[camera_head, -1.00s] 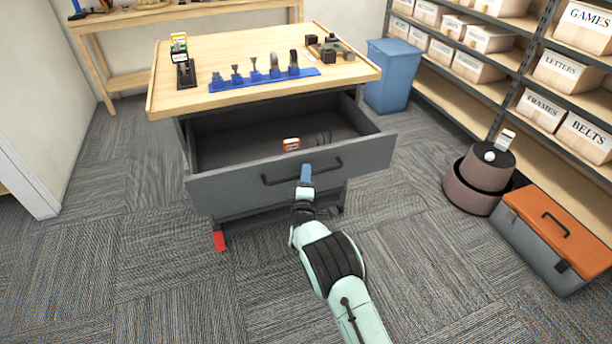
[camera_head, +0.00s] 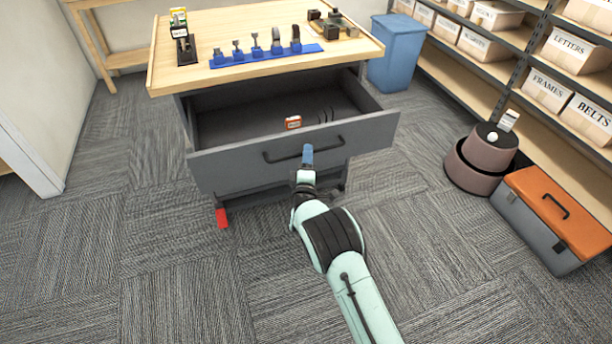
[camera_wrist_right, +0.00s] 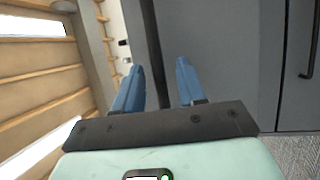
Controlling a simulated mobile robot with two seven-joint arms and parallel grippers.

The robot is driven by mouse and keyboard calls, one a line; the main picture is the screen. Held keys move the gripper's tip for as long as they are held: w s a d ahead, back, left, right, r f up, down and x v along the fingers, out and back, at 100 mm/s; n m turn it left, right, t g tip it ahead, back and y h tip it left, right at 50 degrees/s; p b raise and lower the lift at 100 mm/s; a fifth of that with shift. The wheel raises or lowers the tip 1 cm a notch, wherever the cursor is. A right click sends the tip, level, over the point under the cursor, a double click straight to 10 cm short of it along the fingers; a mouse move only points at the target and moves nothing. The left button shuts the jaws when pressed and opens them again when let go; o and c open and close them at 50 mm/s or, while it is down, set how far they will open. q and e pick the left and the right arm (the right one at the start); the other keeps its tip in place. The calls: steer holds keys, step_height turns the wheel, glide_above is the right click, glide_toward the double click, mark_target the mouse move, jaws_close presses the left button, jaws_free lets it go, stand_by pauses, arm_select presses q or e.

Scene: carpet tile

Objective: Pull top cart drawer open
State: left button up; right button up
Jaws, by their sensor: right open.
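The cart (camera_head: 240,37) has a wooden top, and its grey top drawer (camera_head: 230,166) stands well pulled out, its inside showing. A dark bar handle (camera_head: 277,159) runs across the drawer front. My right gripper (camera_head: 308,152) is at the middle of this handle, its blue fingers overlapping it in the head view. In the right wrist view the fingers (camera_wrist_right: 158,80) are spread apart, with a dark bar (camera_wrist_right: 150,35) that looks like the handle between them. Contact cannot be told. A small orange-and-white item (camera_head: 293,122) lies in the drawer. My left gripper is out of view.
A blue tool rack (camera_head: 270,57) and other small items stand on the cart top. A blue bin (camera_head: 394,55), a brown round object (camera_head: 480,160) and an orange-lidded toolbox (camera_head: 550,215) are at the right, by shelves of boxes.

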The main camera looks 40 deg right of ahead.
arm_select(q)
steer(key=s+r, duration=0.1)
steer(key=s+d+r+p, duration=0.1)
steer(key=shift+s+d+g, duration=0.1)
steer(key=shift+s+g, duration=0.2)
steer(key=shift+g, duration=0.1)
arm_select(e)
steer(key=v, duration=1.1)
steer(key=shift+s+a, duration=0.2)
steer(key=shift+s, duration=0.1)
arm_select(q)
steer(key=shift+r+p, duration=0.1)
steer(key=shift+p, duration=0.25)
arm_select(e)
steer(key=shift+f, duration=0.1)
